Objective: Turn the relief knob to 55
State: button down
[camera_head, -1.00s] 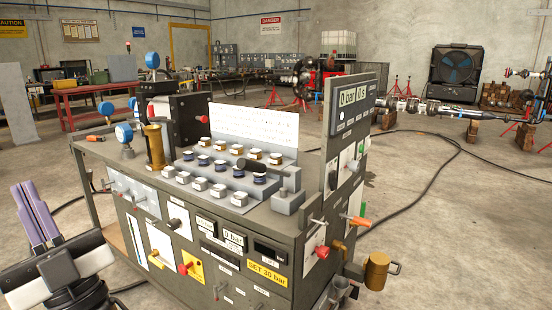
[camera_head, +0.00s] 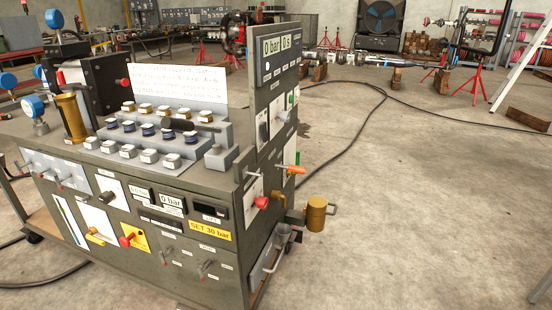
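The test bench (camera_head: 60,150) stands at the left and middle of the head view. Its front panel carries a black knob (camera_head: 107,197) on a white plate and a red knob (camera_head: 127,240) on a yellow plate. A further red knob (camera_head: 262,202) sits on the right side panel. The small labels are too blurred to tell which is the relief knob. One display (camera_head: 171,201) reads 0 bar, and a yellow label (camera_head: 209,231) reads SET 30 bar. My gripper is out of view.
A brass cylinder (camera_head: 316,214) and an orange-handled lever (camera_head: 290,169) stick out from the bench's right side. A black hose (camera_head: 350,135) crosses the floor. The concrete floor (camera_head: 420,220) at the right is mostly clear. A white ladder-like frame (camera_head: 520,60) stands far right.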

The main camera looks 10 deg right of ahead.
aim_at(261, 202)
jog(key=i+l+z, duration=0.2)
jog(key=l+z, duration=0.3)
jog(key=i+l+z, duration=0.25)
jog(key=z, duration=0.25)
